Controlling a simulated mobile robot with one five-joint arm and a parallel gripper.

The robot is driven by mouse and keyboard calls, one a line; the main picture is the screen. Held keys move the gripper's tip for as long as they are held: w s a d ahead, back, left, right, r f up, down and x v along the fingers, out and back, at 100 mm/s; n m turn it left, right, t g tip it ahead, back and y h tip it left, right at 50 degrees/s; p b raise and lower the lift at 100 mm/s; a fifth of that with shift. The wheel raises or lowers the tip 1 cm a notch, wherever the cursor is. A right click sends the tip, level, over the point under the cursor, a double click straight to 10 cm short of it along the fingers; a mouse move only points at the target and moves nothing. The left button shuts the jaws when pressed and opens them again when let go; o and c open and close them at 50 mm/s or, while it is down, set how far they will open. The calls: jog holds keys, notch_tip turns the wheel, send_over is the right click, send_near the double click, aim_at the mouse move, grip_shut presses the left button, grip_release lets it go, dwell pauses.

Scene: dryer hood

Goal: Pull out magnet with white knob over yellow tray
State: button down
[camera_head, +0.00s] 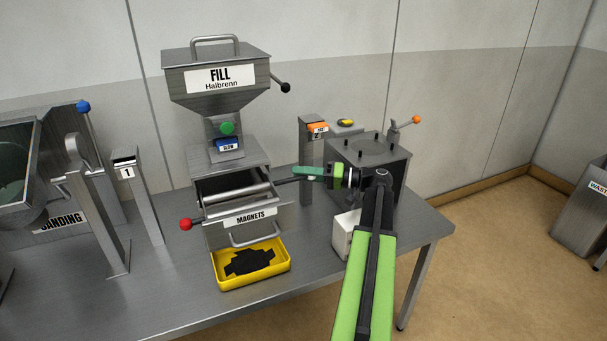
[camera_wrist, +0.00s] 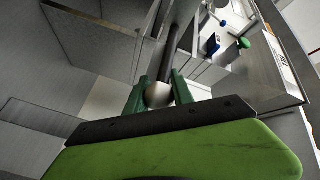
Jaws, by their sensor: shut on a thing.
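My gripper (camera_head: 300,172) is at the right side of the MAGNETS drawer. It is shut on the white knob (camera_wrist: 158,94), which shows between its green fingers in the wrist view; the fingers hide it in the head view. A dark rod (camera_head: 286,182) runs from the knob into the open drawer (camera_head: 249,217). Silver magnet bars (camera_head: 237,190) lie across this drawer. A red knob (camera_head: 185,224) sticks out at its left. The yellow tray (camera_head: 254,281) stands on the table below the drawer, with a dark patch of material in it.
A grey post (camera_head: 311,160) with an orange top and a grey block (camera_head: 370,152) with pegs stand to the right, close to my arm. A white box (camera_head: 346,233) sits under my arm.

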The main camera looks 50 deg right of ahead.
jog(key=c, duration=1.1)
grip_release()
jog(key=v, duration=1.7)
jog(key=shift+s, duration=0.2)
jog(key=shift+d, duration=0.1)
